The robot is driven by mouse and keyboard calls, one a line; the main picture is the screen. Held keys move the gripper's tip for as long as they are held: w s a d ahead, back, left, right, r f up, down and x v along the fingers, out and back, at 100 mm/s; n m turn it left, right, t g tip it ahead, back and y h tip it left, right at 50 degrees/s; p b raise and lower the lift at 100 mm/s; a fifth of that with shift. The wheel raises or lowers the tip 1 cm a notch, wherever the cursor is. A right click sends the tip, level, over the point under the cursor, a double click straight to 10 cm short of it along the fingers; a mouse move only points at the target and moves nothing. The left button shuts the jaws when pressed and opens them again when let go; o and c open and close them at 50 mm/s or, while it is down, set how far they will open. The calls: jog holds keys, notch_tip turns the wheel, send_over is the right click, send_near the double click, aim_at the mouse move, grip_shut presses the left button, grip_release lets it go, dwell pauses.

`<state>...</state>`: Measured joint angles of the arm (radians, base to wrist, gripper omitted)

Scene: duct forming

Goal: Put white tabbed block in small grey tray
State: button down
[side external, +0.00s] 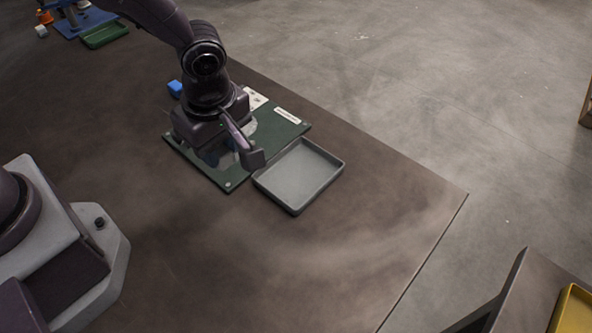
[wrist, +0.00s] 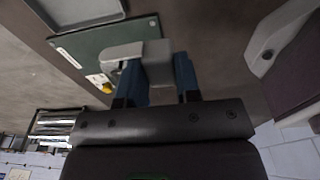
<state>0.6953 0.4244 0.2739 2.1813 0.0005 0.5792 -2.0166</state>
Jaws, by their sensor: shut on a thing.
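In the wrist view, my gripper (wrist: 157,72) is shut on the white tabbed block (wrist: 152,52), which looks pale grey in this light. The block sits between the two blue fingers, with a part reaching out to the left. In the side external view, my gripper (side external: 238,152) is low over the dark green board (side external: 285,125); the block is largely hidden there and hard to make out. The small grey tray (side external: 300,176) lies empty to the right of my gripper, close by the board's edge. Part of the tray (wrist: 82,10) shows at the top of the wrist view.
A white piece with dark spots (side external: 257,99) and a white label (side external: 287,115) are on the board. A small blue object (side external: 174,88) lies behind my gripper. A green tray (side external: 105,34) stands far left. The brown table (side external: 400,200) is clear to the right.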

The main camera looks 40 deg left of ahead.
jog(key=w+d+f, duration=0.2)
jog(key=w+f, duration=0.1)
jog(key=w, duration=0.3)
send_over(292, 182)
jog(key=f, duration=0.5)
jog(key=shift+s+d+f, duration=0.1)
jog(key=shift+s+f, duration=0.2)
jog(key=shift+w+d+f, duration=0.1)
jog(key=shift+w+f, duration=0.05)
jog(key=shift+f, duration=0.8)
jog(key=shift+w+f, duration=0.15)
jog(key=shift+f, duration=0.75)
jog(key=shift+f, duration=0.1)
jog(key=c, duration=0.8)
grip_release()
